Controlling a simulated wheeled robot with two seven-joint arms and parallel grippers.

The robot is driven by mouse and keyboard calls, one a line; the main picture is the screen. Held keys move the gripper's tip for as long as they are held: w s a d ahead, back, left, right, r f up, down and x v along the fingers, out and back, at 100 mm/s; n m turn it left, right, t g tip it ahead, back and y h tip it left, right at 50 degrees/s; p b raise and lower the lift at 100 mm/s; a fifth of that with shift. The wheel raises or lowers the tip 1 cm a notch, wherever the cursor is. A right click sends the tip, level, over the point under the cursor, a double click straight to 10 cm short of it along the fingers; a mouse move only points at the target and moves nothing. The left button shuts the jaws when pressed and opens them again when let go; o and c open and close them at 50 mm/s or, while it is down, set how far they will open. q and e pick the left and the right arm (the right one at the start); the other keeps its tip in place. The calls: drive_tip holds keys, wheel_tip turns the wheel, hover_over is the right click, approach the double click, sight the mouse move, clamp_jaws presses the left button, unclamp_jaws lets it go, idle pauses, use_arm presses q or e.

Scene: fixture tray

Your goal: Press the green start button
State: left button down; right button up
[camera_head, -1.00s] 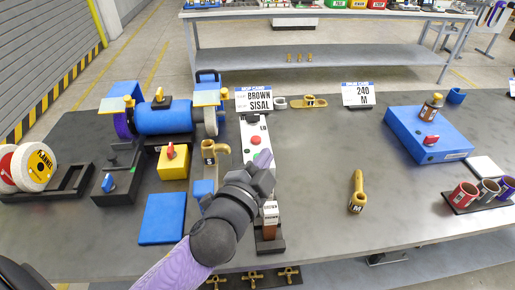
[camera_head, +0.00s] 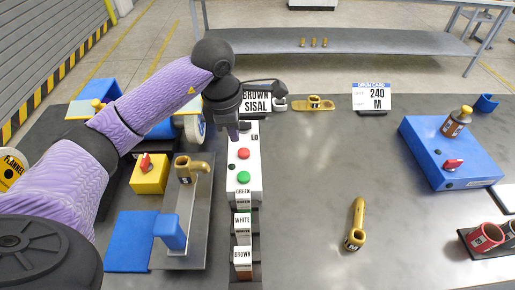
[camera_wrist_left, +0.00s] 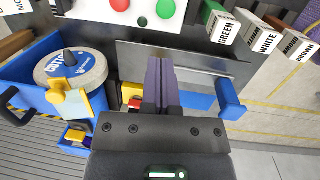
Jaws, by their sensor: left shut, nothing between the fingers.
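The green start button (camera_head: 243,178) sits on the top of a white control box (camera_head: 254,190), on the near side of a red button (camera_head: 243,154). Both buttons also show at the top of the left wrist view, the green one here (camera_wrist_left: 166,8). My left gripper (camera_head: 233,136) is above the far end of the box, beyond the red button in the head view. Its purple fingers are together and empty in the left wrist view, pointing toward the box and apart from the green button. My right gripper is not in view.
Labelled green, white and brown blocks (camera_head: 242,225) stand in a row in front of the box. A brass fitting (camera_head: 186,168) and a blue block (camera_head: 171,232) are on a grey plate to the left. The table to the right is mostly clear around a brass piece (camera_head: 356,225).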

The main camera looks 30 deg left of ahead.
use_arm(q)
drive_tip(key=b, duration=0.2)
approach(243, 176)
drive_tip(key=f, duration=0.5)
drive_tip(key=w+f, duration=0.1)
drive_tip(key=f, duration=0.1)
drive_tip(key=shift+w+d+f, duration=0.1)
drive_tip(key=shift+w+f, duration=0.05)
drive_tip(key=shift+f, duration=0.1)
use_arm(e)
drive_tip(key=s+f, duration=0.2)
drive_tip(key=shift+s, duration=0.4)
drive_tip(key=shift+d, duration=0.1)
